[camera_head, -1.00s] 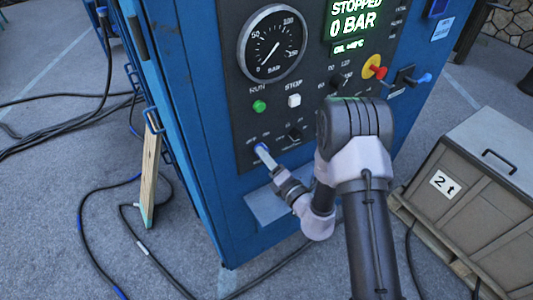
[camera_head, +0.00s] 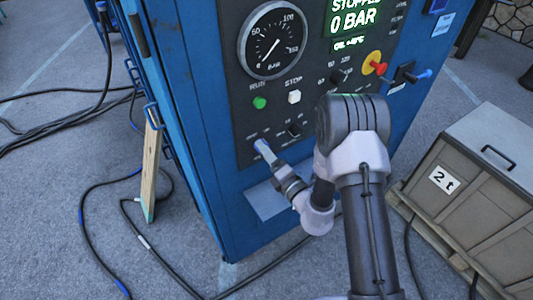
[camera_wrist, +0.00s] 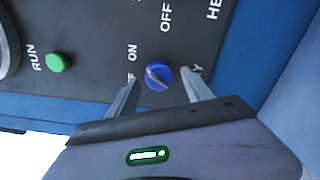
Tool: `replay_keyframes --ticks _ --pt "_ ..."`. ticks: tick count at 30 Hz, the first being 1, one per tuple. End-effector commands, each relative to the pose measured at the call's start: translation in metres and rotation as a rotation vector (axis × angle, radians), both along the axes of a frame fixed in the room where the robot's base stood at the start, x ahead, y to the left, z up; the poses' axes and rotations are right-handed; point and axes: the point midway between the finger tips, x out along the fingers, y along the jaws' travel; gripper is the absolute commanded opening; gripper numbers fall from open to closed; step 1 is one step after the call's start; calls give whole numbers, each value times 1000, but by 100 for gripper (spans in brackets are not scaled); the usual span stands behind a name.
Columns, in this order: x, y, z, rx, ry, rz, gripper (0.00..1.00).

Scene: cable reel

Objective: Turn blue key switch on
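The blue key switch (camera_wrist: 158,75) is a round blue knob with a pale ridge across its face, on the dark panel of the blue cabinet. "ON" and partly hidden lettering stand beside it. In the wrist view my gripper (camera_wrist: 160,78) is open, with one finger on each side of the knob and a visible gap on both sides. In the head view the switch (camera_head: 261,146) is a small blue spot at the lower left of the panel, right at the tip of my gripper (camera_head: 268,154). Which position the switch points to I cannot tell for sure.
A green RUN button (camera_head: 260,102), a white STOP button (camera_head: 294,97), a black knob (camera_head: 294,130) and a red knob on yellow (camera_head: 375,64) share the panel. The gauge (camera_head: 273,42) reads near zero; the display (camera_head: 354,20) says 0 BAR. A crate (camera_head: 460,190) stands right.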

Motion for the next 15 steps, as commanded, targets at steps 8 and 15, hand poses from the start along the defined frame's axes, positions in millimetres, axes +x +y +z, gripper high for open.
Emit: replay_keyframes --ticks 8,15 --pt "-7 -6 0 -1 1 -2 59" --pt "-62 -45 -2 1 5 -7 59"
